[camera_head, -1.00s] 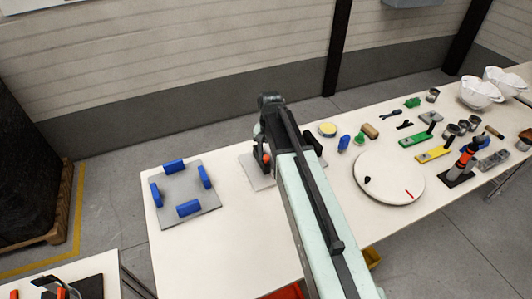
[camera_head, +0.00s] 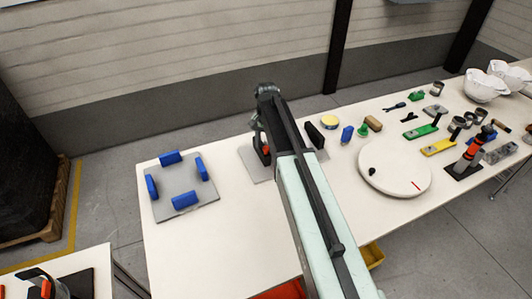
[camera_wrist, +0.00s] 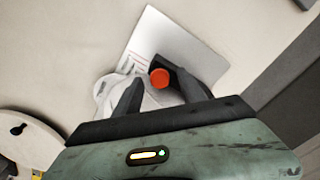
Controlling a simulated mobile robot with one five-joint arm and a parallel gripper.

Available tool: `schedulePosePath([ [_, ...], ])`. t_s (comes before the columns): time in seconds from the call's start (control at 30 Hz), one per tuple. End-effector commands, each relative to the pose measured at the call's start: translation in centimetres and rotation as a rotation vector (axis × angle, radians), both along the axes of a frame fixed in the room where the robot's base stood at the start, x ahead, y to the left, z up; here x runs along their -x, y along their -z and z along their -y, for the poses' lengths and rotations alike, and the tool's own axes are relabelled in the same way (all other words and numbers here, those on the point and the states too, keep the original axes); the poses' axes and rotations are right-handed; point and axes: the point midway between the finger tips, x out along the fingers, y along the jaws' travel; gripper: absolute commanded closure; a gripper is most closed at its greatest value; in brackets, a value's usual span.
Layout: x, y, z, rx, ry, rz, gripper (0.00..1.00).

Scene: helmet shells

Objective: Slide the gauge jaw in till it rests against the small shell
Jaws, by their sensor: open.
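The gauge's pale plate (camera_wrist: 180,40), marked with red lines, lies on the table under my gripper (camera_wrist: 160,76). It also shows in the head view (camera_head: 256,168), partly behind my arm. In the wrist view, an orange-red round knob (camera_wrist: 160,79) on a dark block, seemingly the gauge jaw, sits between my two open dark fingers. I cannot tell whether either finger touches it. A whitish rounded thing (camera_wrist: 105,90), probably the small shell, shows beside the left finger, partly hidden. Any gap between it and the jaw is hidden. A black block (camera_head: 315,134) stands right of my arm.
A grey plate with blue blocks (camera_head: 183,187) lies left on the table. A white turntable (camera_head: 394,172) is to the right, with small tools and tins beyond it. White shells (camera_head: 484,86) stand far right. The table's front middle is clear.

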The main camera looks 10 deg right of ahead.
Motion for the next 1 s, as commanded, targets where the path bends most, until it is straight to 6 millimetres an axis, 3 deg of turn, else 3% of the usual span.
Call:
schedulePosePath([
  [0.03,0.00,0.70,0.02,0.000,0.000,0.000,0.52],
  [0.27,0.01,0.42,0.04,0.000,0.000,0.000,0.52],
  [0.43,0.00,0.42,0.07,0.000,0.001,0.000,0.96],
  [0.47,0.00,0.42,0.07,0.000,0.001,0.000,1.00],
  [1.0,-0.01,0.42,0.14,0.000,0.001,0.000,1.00],
])
